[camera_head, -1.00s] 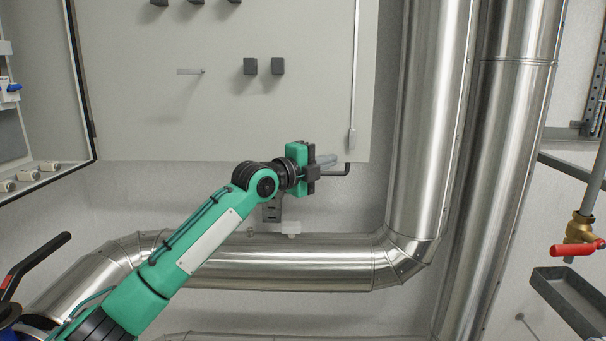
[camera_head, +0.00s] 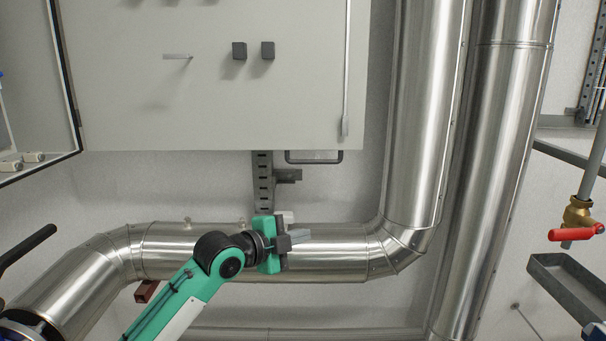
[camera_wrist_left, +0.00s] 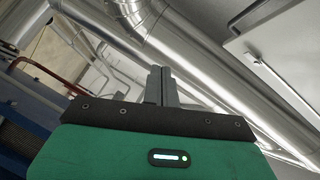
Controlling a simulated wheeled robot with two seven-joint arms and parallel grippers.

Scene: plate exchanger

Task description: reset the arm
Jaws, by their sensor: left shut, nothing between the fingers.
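My left arm comes in from the bottom left in the head view. Its green and black gripper (camera_head: 300,237) is in front of the horizontal silver pipe, below the cabinet, with its fingers pointing right. In the left wrist view the two grey fingers (camera_wrist_left: 160,86) are together with nothing between them. My right gripper is in neither view.
A grey cabinet (camera_head: 210,110) with dark knobs fills the upper left. Large silver pipes (camera_head: 420,130) run vertically at centre right and bend into a horizontal run. A red-handled valve (camera_head: 577,232) and a grey tray (camera_head: 568,285) are at the right. A black handle (camera_head: 28,245) is at the left.

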